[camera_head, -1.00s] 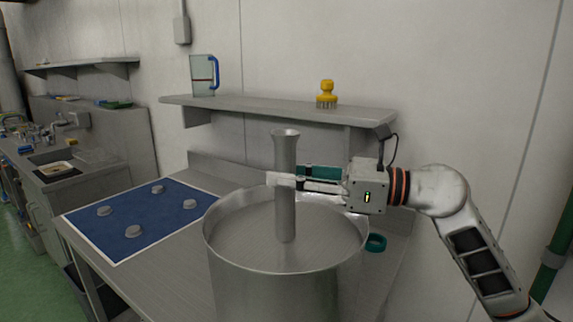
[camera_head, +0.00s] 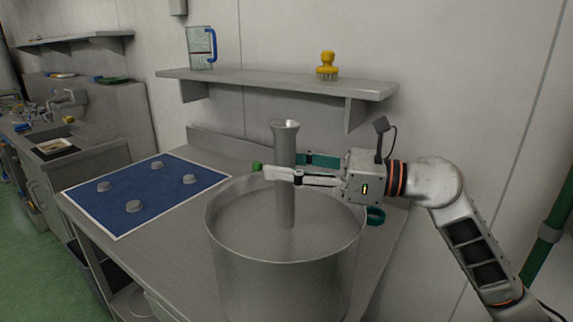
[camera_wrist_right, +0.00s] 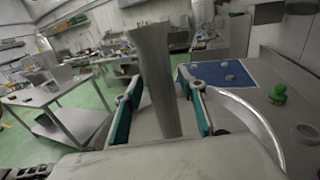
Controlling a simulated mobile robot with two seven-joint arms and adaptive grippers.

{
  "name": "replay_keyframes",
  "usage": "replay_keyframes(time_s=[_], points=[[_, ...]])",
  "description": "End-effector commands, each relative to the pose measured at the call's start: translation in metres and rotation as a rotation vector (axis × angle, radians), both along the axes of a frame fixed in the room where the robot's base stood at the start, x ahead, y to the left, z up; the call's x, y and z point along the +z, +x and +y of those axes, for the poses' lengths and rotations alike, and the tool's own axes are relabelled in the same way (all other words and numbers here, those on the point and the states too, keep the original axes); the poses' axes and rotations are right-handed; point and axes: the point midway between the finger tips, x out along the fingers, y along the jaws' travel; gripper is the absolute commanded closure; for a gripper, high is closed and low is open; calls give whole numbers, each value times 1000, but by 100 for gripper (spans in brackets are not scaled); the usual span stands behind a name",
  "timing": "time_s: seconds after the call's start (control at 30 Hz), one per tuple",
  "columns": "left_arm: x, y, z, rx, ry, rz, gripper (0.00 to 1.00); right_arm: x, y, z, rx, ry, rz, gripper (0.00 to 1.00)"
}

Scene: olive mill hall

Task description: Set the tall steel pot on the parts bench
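The tall steel pot (camera_head: 280,270) is a wide cylinder with an upright central post (camera_head: 285,205) flared at its top. It appears upright over the parts bench (camera_head: 168,255), but its base is cut off, so contact is not visible. My right gripper (camera_head: 285,170) reaches in from the right, its fingers on either side of the post. In the wrist view, the teal pads stand apart with gaps beside the post (camera_wrist_right: 157,85); the gripper looks open around it. The pot's rim (camera_wrist_right: 255,115) curves at the right there. My left gripper is not in view.
A blue mat (camera_head: 155,190) with several grey knobs lies left of the pot. A green-topped item (camera_head: 257,166) is behind the pot, a teal ring (camera_head: 375,216) right of it. The shelf (camera_head: 270,84) above holds a jug (camera_head: 200,48) and a yellow brush (camera_head: 327,66).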

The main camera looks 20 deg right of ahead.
Motion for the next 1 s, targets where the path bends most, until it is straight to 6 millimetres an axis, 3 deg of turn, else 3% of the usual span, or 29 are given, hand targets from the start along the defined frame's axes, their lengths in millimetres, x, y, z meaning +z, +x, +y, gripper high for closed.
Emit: replay_keyframes(time_s=[0.27, 0.7, 1.0], points=[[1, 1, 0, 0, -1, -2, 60, 3, -1, -3, -1, 0, 0, 59], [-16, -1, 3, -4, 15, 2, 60, -3, -45, -70, -3, -3, 7, 59], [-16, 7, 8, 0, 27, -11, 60, 1, -64, -96, -1, -1, 3, 59]])
